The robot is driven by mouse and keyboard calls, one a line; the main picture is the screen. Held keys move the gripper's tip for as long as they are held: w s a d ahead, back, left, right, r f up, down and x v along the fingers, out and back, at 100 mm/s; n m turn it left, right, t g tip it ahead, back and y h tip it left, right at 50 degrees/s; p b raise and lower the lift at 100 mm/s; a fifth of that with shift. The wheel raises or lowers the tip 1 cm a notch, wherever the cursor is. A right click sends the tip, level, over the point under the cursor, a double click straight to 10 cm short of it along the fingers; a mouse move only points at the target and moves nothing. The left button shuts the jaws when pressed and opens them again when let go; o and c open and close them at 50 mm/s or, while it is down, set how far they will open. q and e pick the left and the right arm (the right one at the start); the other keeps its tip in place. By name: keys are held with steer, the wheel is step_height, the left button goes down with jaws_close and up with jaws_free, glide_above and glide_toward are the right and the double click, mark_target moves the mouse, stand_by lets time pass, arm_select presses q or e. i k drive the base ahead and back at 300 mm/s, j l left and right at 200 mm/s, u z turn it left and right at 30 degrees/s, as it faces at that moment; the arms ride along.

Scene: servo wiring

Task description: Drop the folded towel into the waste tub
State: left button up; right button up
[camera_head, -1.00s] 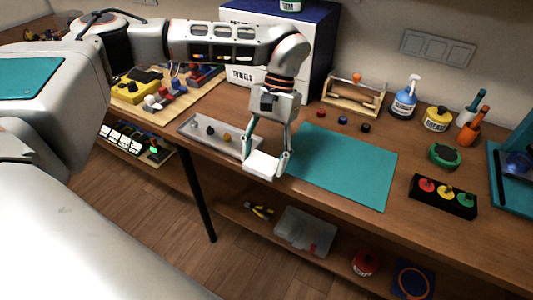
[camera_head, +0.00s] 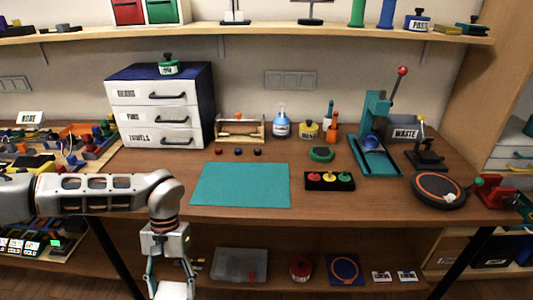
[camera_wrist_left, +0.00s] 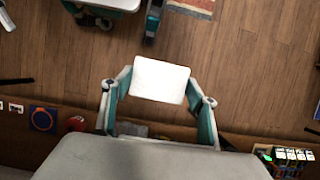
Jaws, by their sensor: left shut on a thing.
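The folded towel (camera_head: 173,291) is a small white rectangle at the bottom of the head view. My left gripper (camera_head: 171,282) is shut on it and holds it in front of the bench's front edge. In the left wrist view the towel (camera_wrist_left: 160,81) lies flat between the two fingers, with wooden floor below. The waste tub (camera_head: 405,132) is a grey box labelled WASTE at the back right of the bench, far from my left gripper. The teal press and a small black stand partly hide it. My right gripper is not in view.
The teal press (camera_head: 374,150) with a red-knobbed lever stands left of the tub. A round dark plate (camera_head: 438,190) and red vise (camera_head: 494,192) are at the front right. The teal mat (camera_head: 241,185) is bare. A shelf (camera_head: 250,34) runs above the bench.

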mark_target(400, 128)
steer(key=l+u, duration=0.1)
steer(key=l, duration=1.55)
steer(key=l+u, duration=0.15)
steer(key=l, duration=1.45)
steer(key=l+u, duration=0.15)
steer(key=l, duration=0.65)
steer(key=k+l, duration=0.15)
steer(key=l, duration=1.05)
steer(key=i+l+u, duration=0.1)
steer(key=l, duration=0.35)
steer(key=i+l, duration=0.5)
steer(key=l, duration=0.2)
